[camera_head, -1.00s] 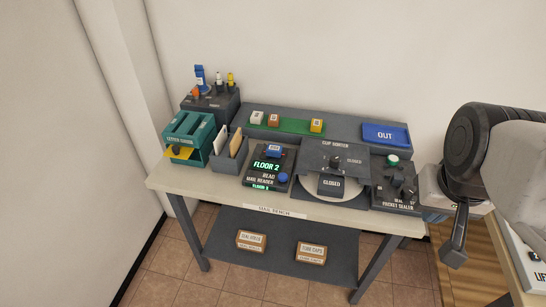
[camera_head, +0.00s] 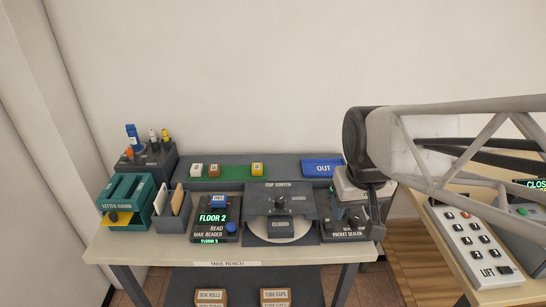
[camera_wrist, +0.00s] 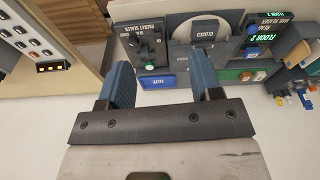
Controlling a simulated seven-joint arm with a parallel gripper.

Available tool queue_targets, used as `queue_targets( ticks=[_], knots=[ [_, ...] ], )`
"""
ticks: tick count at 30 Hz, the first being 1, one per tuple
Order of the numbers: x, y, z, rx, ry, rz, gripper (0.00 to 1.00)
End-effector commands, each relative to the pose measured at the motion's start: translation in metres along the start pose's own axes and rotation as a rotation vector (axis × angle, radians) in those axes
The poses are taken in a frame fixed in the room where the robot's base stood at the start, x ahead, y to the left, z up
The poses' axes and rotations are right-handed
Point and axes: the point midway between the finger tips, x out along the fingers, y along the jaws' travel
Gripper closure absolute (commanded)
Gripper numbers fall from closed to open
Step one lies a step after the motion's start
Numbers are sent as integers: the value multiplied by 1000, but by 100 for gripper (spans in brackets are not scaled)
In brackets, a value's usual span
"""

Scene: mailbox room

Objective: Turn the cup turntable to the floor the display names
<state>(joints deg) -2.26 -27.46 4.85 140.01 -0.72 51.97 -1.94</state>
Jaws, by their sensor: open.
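The cup sorter (camera_head: 281,212) stands in the middle of the mail bench, with a pale round turntable (camera_head: 258,238) partly hidden under its dark cover. A label on it looks like "CLOSED", and a dark knob stands on top. The mail reader (camera_head: 213,225) to its left shows "FLOOR 2" in green. In the wrist view the turntable (camera_wrist: 180,22) is upside down beyond the fingers. My gripper (camera_wrist: 165,88) is open and empty in the wrist view, apart from the sorter. In the head view my arm is at the right, its end over the packet sealer.
The packet sealer (camera_head: 344,228) is right of the sorter, partly hidden by my arm. A blue OUT tray (camera_head: 320,167) and a green strip with small blocks (camera_head: 233,172) lie behind. The teal letter feeder (camera_head: 126,200) is at left; a button panel (camera_head: 472,245) is at far right.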

Motion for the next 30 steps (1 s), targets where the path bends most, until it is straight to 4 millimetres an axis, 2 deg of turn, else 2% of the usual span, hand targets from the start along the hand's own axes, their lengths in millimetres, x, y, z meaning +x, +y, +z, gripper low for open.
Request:
queue_targets(
  ticks=[3, 14, 30],
  knots=[
    [9, -5, -23, -31, -18, -3, 41],
    [41, -24, -87, -123, -59, -12, 41],
    [112, -63, -175, -263, -122, -26, 41]
  ],
)
